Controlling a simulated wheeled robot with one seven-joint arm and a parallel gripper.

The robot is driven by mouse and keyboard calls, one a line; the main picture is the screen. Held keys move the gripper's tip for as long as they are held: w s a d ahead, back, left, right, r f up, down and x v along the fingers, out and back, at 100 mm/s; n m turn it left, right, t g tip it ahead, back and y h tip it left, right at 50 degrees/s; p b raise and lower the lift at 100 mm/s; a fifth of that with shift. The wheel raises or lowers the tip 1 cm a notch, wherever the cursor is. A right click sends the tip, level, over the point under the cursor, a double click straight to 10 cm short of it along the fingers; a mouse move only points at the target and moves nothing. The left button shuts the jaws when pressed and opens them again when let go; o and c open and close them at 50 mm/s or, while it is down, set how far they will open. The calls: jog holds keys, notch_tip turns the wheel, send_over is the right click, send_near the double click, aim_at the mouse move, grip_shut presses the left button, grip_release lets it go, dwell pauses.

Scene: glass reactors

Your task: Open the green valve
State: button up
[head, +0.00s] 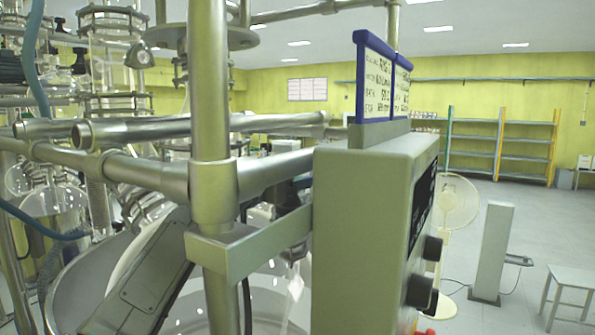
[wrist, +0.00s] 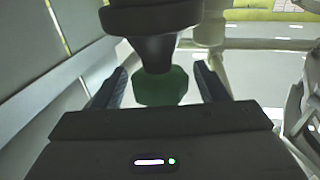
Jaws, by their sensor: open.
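The green valve (wrist: 162,88) shows in the middle of the wrist view, as a dark green knob below a thick dark fitting (wrist: 150,35). My gripper (wrist: 160,78) is open, with one dark finger to the left of the knob and one to the right. Gaps show between the knob and both fingers. The gripper body hides what lies below the knob. I cannot make out the green valve in the head view, where metal pipes and the control box block much of the middle.
A grey control box (head: 365,230) with dark knobs and a blue-framed sign (head: 382,80) stands close in front. A metal post (head: 210,130) and crossing pipes (head: 140,175) crowd the left. Glassware (head: 55,210) stands far left. Open floor, a fan (head: 457,203) and shelves (head: 500,145) lie to the right.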

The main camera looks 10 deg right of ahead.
jog(key=shift+w+d, duration=0.45)
jog(key=shift+d, duration=0.15)
jog(key=c, duration=1)
jog(key=shift+a+f+n+t+y+b, duration=0.1)
jog(key=shift+n+t+y+b, duration=0.25)
jog(key=shift+n+t+y, duration=0.35)
jog(key=shift+w+a+n+t+y+b, duration=0.15)
jog(key=shift+n+t+y+b, duration=0.2)
jog(key=shift+n+t+y, duration=0.75)
jog(key=o, duration=1)
